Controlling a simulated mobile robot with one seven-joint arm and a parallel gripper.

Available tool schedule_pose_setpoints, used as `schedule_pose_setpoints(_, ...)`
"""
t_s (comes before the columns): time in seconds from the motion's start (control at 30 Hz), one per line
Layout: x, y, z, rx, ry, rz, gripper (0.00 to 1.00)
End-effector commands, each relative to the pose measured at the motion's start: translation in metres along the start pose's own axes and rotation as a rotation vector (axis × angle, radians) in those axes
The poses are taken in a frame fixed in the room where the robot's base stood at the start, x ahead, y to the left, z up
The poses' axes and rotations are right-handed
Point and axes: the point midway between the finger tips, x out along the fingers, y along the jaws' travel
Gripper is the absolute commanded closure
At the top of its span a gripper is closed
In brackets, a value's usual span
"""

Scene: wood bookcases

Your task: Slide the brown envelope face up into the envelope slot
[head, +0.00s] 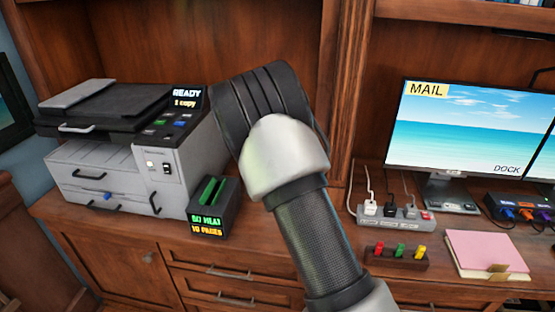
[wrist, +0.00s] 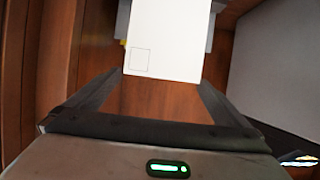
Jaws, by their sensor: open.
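No clearly brown envelope and no marked envelope slot show in either view. My arm covers the middle of the head view, and the fingers do not show there.
A grey printer (head: 130,150) stands at the left, beside a small dark box with a green slot (head: 212,205). A monitor (head: 470,125) reading MAIL, a power strip (head: 395,215), a block of coloured plugs (head: 397,257) and a pink folder (head: 485,250) occupy the right.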

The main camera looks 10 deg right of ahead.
Motion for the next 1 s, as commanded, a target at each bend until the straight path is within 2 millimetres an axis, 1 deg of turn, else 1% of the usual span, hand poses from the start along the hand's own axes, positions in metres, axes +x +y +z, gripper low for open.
schedule_pose_setpoints(0.3,0.043,-0.001,-0.002,-0.002,0.001,0.001,0.00)
schedule_pose_setpoints(0.43,0.051,-0.001,-0.002,0.000,0.001,0.001,0.00)
schedule_pose_setpoints(0.63,0.051,-0.001,-0.002,0.000,0.001,0.000,0.00)
schedule_pose_setpoints(0.87,0.050,-0.001,-0.002,0.000,0.001,0.000,0.39)
schedule_pose_setpoints(0.9,0.050,-0.001,-0.002,0.000,0.001,0.000,0.46)
schedule_pose_setpoints(1.0,0.050,-0.001,-0.002,0.000,0.001,0.000,0.46)
